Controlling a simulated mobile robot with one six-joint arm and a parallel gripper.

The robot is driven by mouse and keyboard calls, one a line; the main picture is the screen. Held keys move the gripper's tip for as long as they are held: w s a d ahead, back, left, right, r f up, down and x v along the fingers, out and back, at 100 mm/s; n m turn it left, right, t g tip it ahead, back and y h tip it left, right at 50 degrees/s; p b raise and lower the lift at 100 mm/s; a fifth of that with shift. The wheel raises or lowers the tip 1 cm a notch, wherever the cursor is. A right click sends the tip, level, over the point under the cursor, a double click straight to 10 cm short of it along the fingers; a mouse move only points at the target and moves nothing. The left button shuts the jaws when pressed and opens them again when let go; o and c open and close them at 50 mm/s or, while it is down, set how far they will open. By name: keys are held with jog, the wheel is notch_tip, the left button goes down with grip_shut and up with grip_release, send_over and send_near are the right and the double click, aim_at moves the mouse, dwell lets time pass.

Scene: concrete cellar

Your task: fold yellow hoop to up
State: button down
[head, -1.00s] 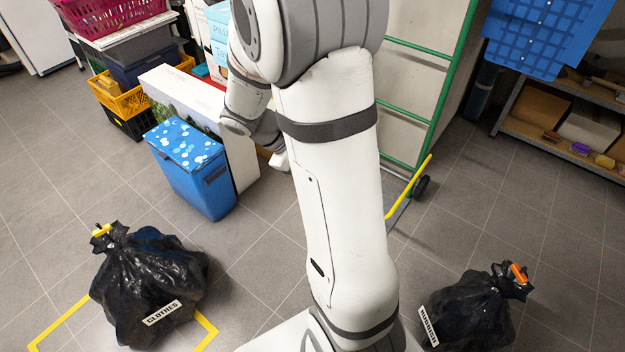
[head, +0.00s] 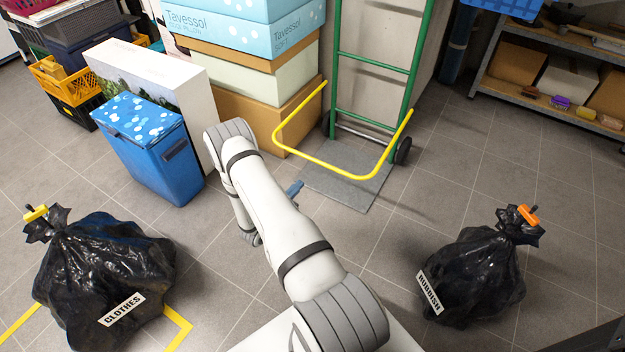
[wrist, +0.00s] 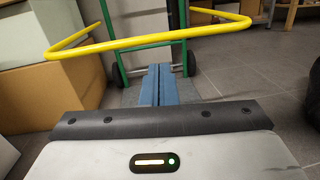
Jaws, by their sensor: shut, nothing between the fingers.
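The yellow hoop (head: 352,172) is a U-shaped tube on the green hand truck (head: 377,62). It sticks out toward me from the frame, above the grey toe plate (head: 347,187). In the wrist view the yellow hoop (wrist: 150,41) spans the upper part of the picture. My gripper (head: 296,187) is in front of the hoop, near its left part in the head view, and apart from it. In the wrist view the blue fingers of my gripper (wrist: 159,72) lie together below the bar, with nothing between them.
Stacked boxes (head: 245,75) stand left of the hand truck, beside a blue bin (head: 150,150). Black bags marked CLOTHES (head: 100,275) and RUBBISH (head: 475,275) lie at left and right. A shelf (head: 545,90) is at the back right. Tiled floor between is clear.

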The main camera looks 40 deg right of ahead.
notch_tip(320, 180, down, 5)
jog(key=n+t, duration=0.1)
jog(key=t, duration=0.1)
jog(key=w+d+r+b, duration=0.3)
jog(key=d+r+b, duration=0.1)
jog(key=d, duration=0.5)
jog(key=shift+w+n+b, duration=0.3)
jog(key=shift+w+b, duration=0.05)
